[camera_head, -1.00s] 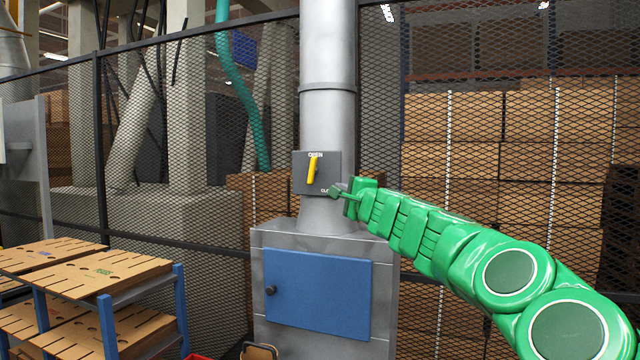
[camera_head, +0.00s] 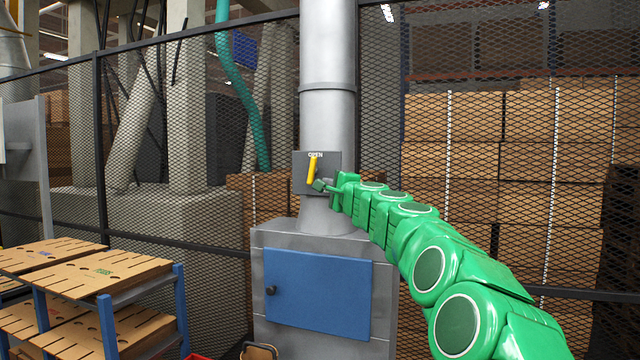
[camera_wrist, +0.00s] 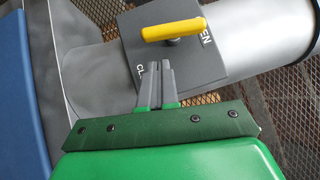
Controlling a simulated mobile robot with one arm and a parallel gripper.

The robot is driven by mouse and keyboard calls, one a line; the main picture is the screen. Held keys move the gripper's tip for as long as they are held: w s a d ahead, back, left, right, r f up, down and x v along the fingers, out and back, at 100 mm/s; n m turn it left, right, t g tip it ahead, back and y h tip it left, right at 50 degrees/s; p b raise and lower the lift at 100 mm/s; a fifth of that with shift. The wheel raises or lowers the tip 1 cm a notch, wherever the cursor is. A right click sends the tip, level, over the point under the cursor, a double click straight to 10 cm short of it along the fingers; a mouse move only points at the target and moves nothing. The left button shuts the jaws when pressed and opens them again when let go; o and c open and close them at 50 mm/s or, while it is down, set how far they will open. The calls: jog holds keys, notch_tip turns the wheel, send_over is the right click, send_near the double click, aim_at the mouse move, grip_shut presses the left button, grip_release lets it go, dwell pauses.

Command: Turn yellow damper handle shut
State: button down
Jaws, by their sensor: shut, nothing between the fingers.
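The yellow damper handle (camera_head: 312,170) sits on a dark grey plate (camera_head: 300,184) on the metal duct. It stands nearly upright, its upper end at the word OPEN. My gripper (camera_head: 319,185) is close to the right of the handle's lower part and covers the plate's lower right corner. In the wrist view the handle (camera_wrist: 174,29) lies across the plate (camera_wrist: 150,62), beyond my fingertips. My gripper (camera_wrist: 158,68) is shut and empty there, its tips over the plate near the partly hidden CLOSED lettering. A gap shows between tips and handle.
The grey cabinet (camera_head: 383,290) with a blue door (camera_head: 318,292) stands below the duct (camera_head: 328,60). A mesh fence (camera_head: 450,130) runs behind. A blue-framed rack (camera_head: 182,300) with cut cardboard sheets is at lower left.

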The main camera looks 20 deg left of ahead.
aim_at(309, 184)
jog(key=shift+a+r, duration=0.15)
jog(key=shift+a, duration=0.6)
jog(key=shift+a+r, duration=0.1)
jog(key=shift+a, duration=0.65)
jog(key=shift+a+f+m+t, duration=0.15)
jog(key=shift+f+m+t, duration=0.1)
jog(key=shift+m+t, duration=0.25)
dwell(1.2)
jog(key=shift+a+f, duration=0.3)
jog(key=shift+a, duration=0.2)
dwell(0.8)
jog(key=shift+s+a+f+m+t+y, duration=0.1)
jog(key=shift+a+f+m+t+y, duration=0.05)
jog(key=shift+a+m+t+y, duration=0.2)
jog(key=shift+d+m+t, duration=0.1)
jog(key=shift+m+t, duration=0.15)
jog(key=shift+m, duration=0.2)
jog(key=shift+a, duration=0.3)
jog(key=shift+a+f+m, duration=0.1)
jog(key=shift+a+m, duration=0.05)
jog(key=shift+m, duration=0.15)
jog(key=shift+m+t, duration=0.3)
jog(key=shift+t, duration=0.1)
